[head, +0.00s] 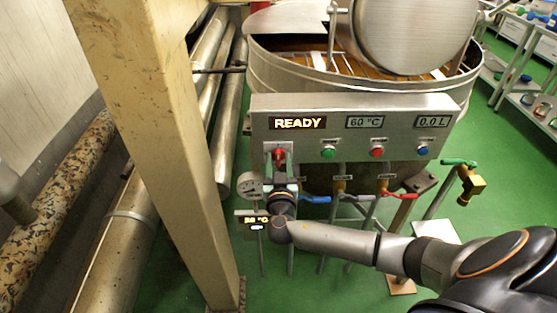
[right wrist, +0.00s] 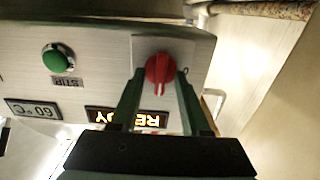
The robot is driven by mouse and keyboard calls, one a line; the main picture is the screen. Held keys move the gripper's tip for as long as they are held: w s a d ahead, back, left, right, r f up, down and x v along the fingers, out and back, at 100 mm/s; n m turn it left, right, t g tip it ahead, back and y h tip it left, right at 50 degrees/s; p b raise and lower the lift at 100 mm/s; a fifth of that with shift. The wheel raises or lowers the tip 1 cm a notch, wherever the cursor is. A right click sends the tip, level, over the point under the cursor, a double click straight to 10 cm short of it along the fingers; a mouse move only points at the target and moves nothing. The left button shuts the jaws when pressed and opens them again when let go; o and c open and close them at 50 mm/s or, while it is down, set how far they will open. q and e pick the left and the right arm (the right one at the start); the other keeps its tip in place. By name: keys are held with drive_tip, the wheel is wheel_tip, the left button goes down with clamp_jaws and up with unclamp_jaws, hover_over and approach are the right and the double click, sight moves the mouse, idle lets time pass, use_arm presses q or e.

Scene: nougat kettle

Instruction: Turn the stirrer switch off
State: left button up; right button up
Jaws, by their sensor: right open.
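The red rotary switch (head: 279,156) is at the left end of the kettle's metal control panel (head: 264,145), below the READY display (head: 298,123). My right gripper (head: 280,174) is in front of it, reaching up from below. In the right wrist view the red switch (right wrist: 160,72) sits between the two fingertips of my right gripper (right wrist: 160,76). The jaws are open, with a finger on each side; contact cannot be told. The switch's white mark points toward the READY display (right wrist: 126,118), which the fingers partly cover. My left gripper is not in view.
A green button (head: 328,152), a red button (head: 377,152) and a blue button (head: 422,151) line the panel. A round gauge (head: 249,185) and pipes with coloured handles hang below. A beige post (head: 165,130) stands left of the panel.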

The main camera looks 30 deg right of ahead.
clamp_jaws()
idle(0.3)
idle(0.3)
